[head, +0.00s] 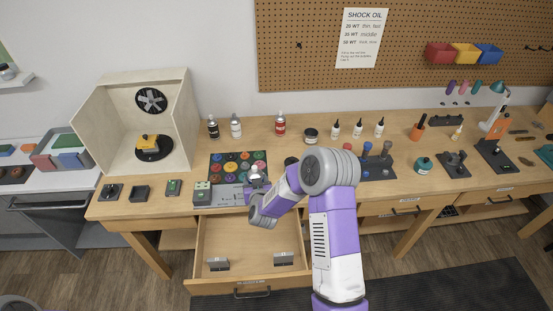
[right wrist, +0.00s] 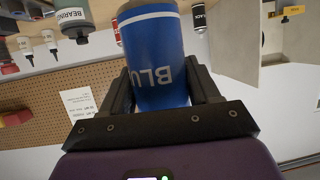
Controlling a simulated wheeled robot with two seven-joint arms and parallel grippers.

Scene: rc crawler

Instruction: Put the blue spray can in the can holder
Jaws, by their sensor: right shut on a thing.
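The blue spray can (right wrist: 155,60), with white lettering on its side, fills the middle of the right wrist view. My right gripper (right wrist: 160,88) is shut on it, one dark finger on each side of the can. In the head view my right arm reaches over the open drawer to the bench, and its wrist (head: 262,200) is beside the dark board of coloured round pieces (head: 238,160). The blue can cannot be made out there. I cannot identify the can holder with certainty. My left gripper is out of view.
Black (head: 213,127), pale (head: 236,126) and red (head: 280,124) cans stand at the back of the bench. A wooden booth (head: 111,115) stands at the left. The open drawer (head: 215,237) juts out below my right arm. Bottles (head: 357,129) and tool stands occupy the right.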

